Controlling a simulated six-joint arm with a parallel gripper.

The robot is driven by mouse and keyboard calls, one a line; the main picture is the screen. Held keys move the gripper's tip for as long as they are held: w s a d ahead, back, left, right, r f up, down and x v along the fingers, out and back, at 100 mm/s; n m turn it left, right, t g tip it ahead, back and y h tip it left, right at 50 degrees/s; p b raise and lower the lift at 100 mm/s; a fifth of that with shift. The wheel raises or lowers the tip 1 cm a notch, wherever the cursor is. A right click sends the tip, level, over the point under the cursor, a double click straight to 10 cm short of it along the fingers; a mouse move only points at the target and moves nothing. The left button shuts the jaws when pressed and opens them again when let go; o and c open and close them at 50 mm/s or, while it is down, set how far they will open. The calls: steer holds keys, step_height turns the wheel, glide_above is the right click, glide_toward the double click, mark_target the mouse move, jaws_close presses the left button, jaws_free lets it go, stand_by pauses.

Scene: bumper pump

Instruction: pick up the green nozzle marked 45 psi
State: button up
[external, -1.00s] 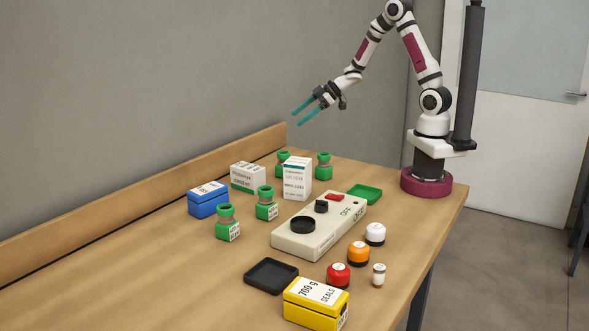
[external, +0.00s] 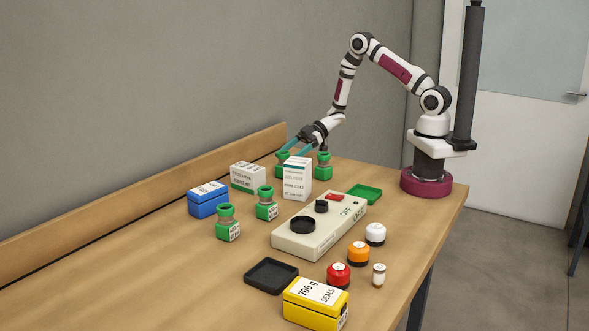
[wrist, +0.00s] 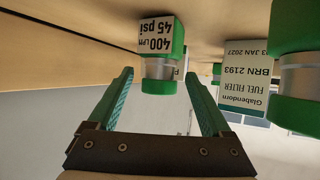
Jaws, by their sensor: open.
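The wrist view is upside down and shows a green nozzle (wrist: 160,55) with a white label reading 400 LPM, 45 psi. It lies ahead of my gripper (wrist: 158,85), between the lines of its two teal fingers. The fingers are open and empty. In the external view my gripper (external: 293,147) is low over the back of the table. The marked nozzle appears to be the back-left green one (external: 281,170), partly hidden by a white box. Another green nozzle (wrist: 295,70) is closer at the right of the wrist view; its label is not visible.
A white fuel filter box (wrist: 245,75) stands beside the nozzles; it appears to be the tall box (external: 297,183). Two more green nozzles (external: 228,229) (external: 266,209), a blue box (external: 208,204) and a beige pump panel (external: 300,240) stand forward. The left foreground table is clear.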

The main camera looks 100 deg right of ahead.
steer(key=shift+w+a+f, duration=0.1)
steer(key=shift+w+f, duration=0.05)
steer(key=shift+w, duration=0.2)
jaws_close()
stand_by(0.3)
